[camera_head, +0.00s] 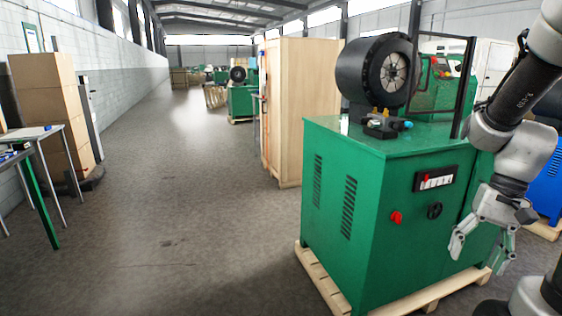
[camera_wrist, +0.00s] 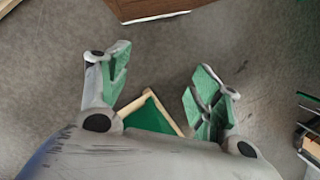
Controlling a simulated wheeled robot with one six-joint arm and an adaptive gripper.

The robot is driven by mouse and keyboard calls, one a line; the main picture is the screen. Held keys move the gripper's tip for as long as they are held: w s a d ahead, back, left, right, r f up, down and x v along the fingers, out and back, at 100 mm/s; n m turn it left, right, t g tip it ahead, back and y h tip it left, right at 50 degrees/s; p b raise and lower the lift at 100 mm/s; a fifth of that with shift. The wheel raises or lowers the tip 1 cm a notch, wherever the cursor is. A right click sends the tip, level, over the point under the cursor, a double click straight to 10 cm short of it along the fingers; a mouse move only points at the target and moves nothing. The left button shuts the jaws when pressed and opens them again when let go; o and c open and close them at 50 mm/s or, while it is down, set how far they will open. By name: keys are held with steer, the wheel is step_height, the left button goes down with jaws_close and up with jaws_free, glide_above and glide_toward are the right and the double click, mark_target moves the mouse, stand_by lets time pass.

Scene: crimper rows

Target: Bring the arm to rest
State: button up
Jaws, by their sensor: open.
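My arm comes in at the right edge of the head view, folded down beside the green crimper machine (camera_head: 365,200). My gripper (camera_head: 482,258) hangs in front of the machine's right part with its fingers apart and nothing between them. In the wrist view my gripper (camera_wrist: 160,85) also shows open and empty, its green-padded fingers spread wide over bare floor. A green corner of a machine on its wooden pallet (camera_wrist: 150,118) shows between and below the fingers. Whether the gripper touches the machine's front cannot be told from the head view.
A black round crimping head (camera_head: 385,70) sits on the machine. A wooden crate (camera_head: 300,100) stands behind it. Stacked cardboard boxes (camera_head: 50,110) and a table (camera_head: 30,135) are at the left. The concrete aisle (camera_head: 170,220) is clear. A blue machine (camera_head: 548,185) is at the right edge.

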steer(key=s+a+r+n+t+h, duration=0.1)
steer(key=s+a+r+n+t, duration=0.1)
steer(key=r, duration=0.4)
steer(key=s+a+r+n+t+h, duration=0.1)
steer(key=s+a+r+n+t, duration=0.1)
steer(key=r, duration=0.4)
steer(key=shift+s+a+n+t+h, duration=0.2)
steer(key=shift+s+n+t+h, duration=0.15)
steer(key=shift+n+t, duration=0.4)
